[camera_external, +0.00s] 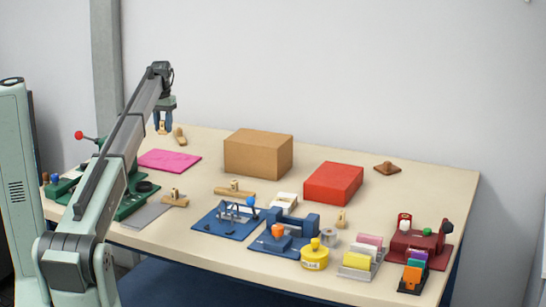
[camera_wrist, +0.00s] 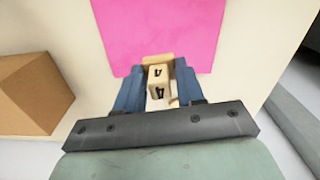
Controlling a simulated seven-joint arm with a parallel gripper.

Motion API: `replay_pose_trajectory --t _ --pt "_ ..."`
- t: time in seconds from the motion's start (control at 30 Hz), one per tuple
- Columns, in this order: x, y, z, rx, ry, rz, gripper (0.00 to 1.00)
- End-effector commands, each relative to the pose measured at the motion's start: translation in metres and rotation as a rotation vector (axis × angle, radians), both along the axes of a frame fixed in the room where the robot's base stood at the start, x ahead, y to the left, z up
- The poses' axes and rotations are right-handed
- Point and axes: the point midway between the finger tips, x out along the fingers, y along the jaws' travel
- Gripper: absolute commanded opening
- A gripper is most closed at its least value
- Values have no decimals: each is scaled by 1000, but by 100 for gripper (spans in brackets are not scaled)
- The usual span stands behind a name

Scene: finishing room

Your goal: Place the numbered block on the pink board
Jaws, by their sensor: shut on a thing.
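The numbered block (camera_wrist: 158,82) is small, pale wood, with a black 4 on two visible faces. My gripper (camera_wrist: 158,88) is shut on it, with a blue finger on each side. In the external view my gripper (camera_external: 163,117) points down and holds the block (camera_external: 163,128) above the back left of the table. The pink board (camera_external: 169,160) lies flat at the back left, lower in that picture than the block. In the wrist view the pink board (camera_wrist: 160,30) is just beyond the block, which overlaps its near edge. The block's exact height is unclear.
A wooden piece (camera_external: 180,137) lies close right of my gripper. A cardboard box (camera_external: 258,154) and a red box (camera_external: 334,183) stand to the right. A green fixture (camera_external: 136,203) is in front of the board. Blue fixtures (camera_external: 228,220) and small items fill the front.

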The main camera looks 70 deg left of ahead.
Motion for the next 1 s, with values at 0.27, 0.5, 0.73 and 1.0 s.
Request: replay_pose_trajectory --t 0.27,0.5,0.73,1.0 --pt "3 3 0 0 0 -129 0" --pt "3 2 -25 -1 1 -145 0" --pt "3 3 -59 -1 1 -144 0" --pt "3 3 -81 0 0 -144 0"
